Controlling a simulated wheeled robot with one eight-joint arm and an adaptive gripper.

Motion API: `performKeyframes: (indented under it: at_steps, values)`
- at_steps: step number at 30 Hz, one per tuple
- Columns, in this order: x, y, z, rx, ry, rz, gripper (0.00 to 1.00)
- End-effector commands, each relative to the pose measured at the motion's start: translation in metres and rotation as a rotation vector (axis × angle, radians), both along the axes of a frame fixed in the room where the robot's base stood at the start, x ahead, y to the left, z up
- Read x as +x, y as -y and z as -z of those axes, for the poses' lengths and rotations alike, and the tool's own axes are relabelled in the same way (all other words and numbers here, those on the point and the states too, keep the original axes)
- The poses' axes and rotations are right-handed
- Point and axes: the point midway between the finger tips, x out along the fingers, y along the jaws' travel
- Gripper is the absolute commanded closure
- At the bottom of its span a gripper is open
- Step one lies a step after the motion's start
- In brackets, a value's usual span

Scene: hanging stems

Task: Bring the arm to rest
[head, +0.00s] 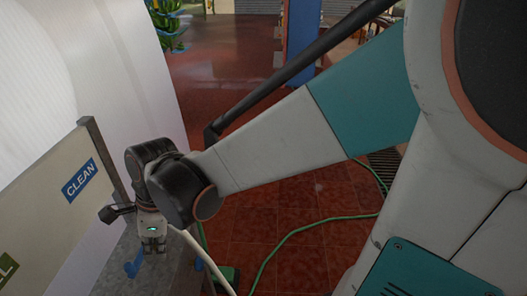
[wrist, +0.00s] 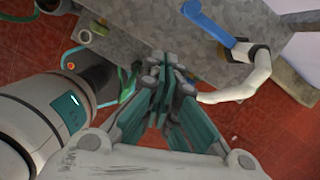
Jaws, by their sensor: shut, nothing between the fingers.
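My gripper (head: 153,247) shows at the lower left in the head view, at the end of my arm, which reaches across the picture from the right. It points down beside a grey metal surface. In the wrist view my gripper (wrist: 165,75) is in the middle, its teal fingers drawn together with nothing held between them. The fingertips lie over the edge of the grey surface in that view; I cannot tell how high above it they are.
A blue-handled tap (wrist: 215,22) with a white curved spout stands on the grey metal counter (wrist: 130,20). A panel with a blue CLEAN sign (head: 80,180) stands at the left. A green hose (head: 300,232) lies on the red tiled floor (head: 215,85), which is open behind.

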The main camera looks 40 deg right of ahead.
Motion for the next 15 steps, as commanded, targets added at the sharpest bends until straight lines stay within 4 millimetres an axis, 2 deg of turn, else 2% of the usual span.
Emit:
performKeyframes:
  at_steps: [5, 8, 11, 15]
  values:
    - [-0.002, 0.001, -0.001, -0.002, 0.006, -0.011, 1.00]
    - [-0.004, 0.005, -0.005, -0.018, 0.039, -0.076, 1.00]
    - [-0.009, 0.012, -0.013, -0.054, 0.107, -0.216, 1.00]
    - [-0.016, 0.027, -0.027, -0.144, 0.231, -0.491, 1.00]
